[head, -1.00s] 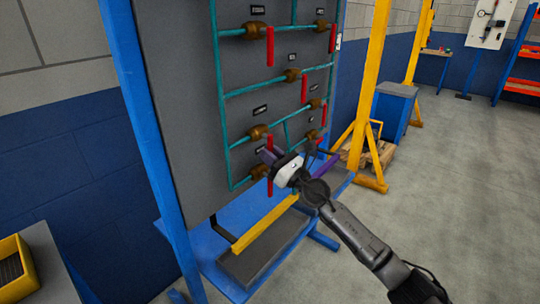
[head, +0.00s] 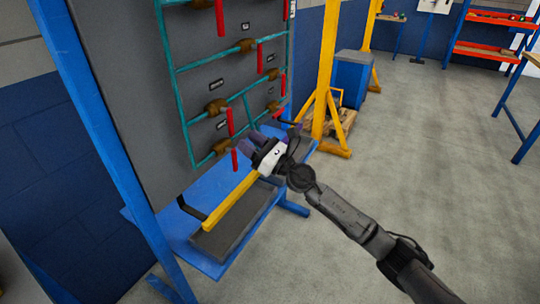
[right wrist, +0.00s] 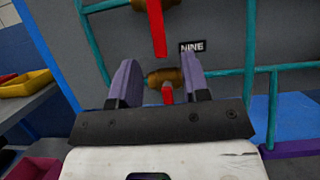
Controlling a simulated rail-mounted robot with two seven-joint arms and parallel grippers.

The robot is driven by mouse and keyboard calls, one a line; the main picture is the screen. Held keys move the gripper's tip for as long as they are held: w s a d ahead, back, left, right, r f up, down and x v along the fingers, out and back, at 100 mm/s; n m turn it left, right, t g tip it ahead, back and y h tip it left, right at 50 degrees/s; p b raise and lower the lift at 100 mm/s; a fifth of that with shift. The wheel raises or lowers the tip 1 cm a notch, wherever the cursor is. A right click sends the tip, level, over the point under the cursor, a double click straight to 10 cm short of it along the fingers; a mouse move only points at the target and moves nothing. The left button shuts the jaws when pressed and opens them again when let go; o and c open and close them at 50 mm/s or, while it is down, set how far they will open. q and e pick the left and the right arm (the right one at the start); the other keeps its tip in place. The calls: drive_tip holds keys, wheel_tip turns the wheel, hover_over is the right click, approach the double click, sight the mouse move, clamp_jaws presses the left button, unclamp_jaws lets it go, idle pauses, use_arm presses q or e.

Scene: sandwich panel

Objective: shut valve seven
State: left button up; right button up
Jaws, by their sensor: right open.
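The grey panel (head: 110,75) carries teal pipes and several brass valves with red handles. Its labels are too small to read in the head view, so I cannot tell which valve is seven. My right gripper (head: 262,141) is open and empty in front of the lower panel. In the right wrist view its two purple fingers (right wrist: 160,72) stand either side of a brass valve (right wrist: 165,77), whose short-looking red handle (right wrist: 167,96) points toward me. The label NINE (right wrist: 192,47) is above right of that valve. Another red handle (right wrist: 155,28) hangs down above. Contact cannot be told.
A yellow bar (head: 230,202) and a blue base (head: 190,215) with a dark slab (head: 235,222) lie below the panel. A blue post (head: 95,120) stands left and a yellow post (head: 325,65) right. The floor at right is clear.

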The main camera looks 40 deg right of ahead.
drive_tip(key=v, duration=0.7)
drive_tip(key=shift+b, duration=0.3)
idle(0.3)
